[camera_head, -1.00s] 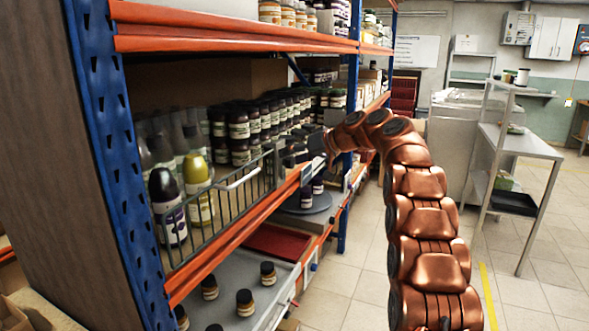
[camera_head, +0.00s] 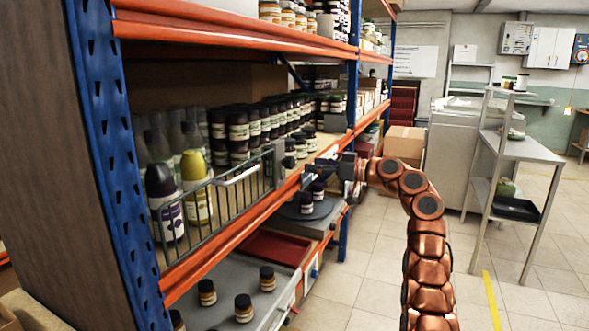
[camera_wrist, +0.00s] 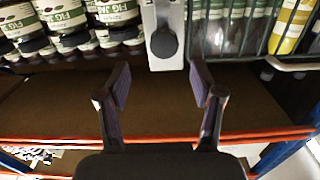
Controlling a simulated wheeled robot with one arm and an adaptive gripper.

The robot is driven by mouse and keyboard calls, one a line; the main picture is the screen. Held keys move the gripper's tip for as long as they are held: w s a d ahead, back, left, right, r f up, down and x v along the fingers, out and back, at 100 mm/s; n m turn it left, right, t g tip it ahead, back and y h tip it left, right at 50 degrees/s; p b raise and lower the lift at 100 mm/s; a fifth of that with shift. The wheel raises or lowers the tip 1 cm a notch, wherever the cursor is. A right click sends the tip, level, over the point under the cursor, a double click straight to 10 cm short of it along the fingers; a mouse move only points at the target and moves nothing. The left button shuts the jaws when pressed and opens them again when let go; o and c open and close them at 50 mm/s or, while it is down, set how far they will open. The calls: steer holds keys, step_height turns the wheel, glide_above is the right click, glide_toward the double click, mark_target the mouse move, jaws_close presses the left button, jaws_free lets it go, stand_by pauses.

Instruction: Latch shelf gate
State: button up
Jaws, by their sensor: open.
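The shelf gate (camera_head: 225,200) is a grey wire panel standing along the front edge of the middle shelf, with a pale handle bar (camera_head: 237,177) on its top. At its right end is a metal latch plate (camera_head: 279,166) with a dark round knob (camera_head: 289,162). In the wrist view the plate (camera_wrist: 152,14) and knob (camera_wrist: 163,43) lie straight ahead, just beyond the fingertips. My gripper (camera_head: 311,168) is to the right of the knob, pointing at it. In the wrist view my gripper (camera_wrist: 160,84) is open and empty, apart from the knob. Whether the latch is engaged cannot be told.
Dark jars (camera_head: 240,133) stand in rows behind the gate, with tall bottles (camera_head: 163,200) at its left end. An orange beam (camera_head: 235,240) runs below the gate. Small jars (camera_head: 243,307) sit on a lower tray. The aisle floor (camera_head: 375,270) is clear.

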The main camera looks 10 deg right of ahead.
mark_target(293, 164)
steer(key=shift+n, duration=0.4)
steer(key=x, duration=0.3)
steer(key=p+x, duration=0.1)
steer(key=x, duration=0.2)
steer(key=shift+s+a+f, duration=0.15)
steer(key=shift+s+a, duration=0.05)
steer(key=shift+a, duration=0.1)
steer(key=shift+w+a+f, duration=0.1)
steer(key=shift+w+a, duration=0.2)
steer(key=shift+a, duration=0.05)
steer(key=c, duration=1.1)
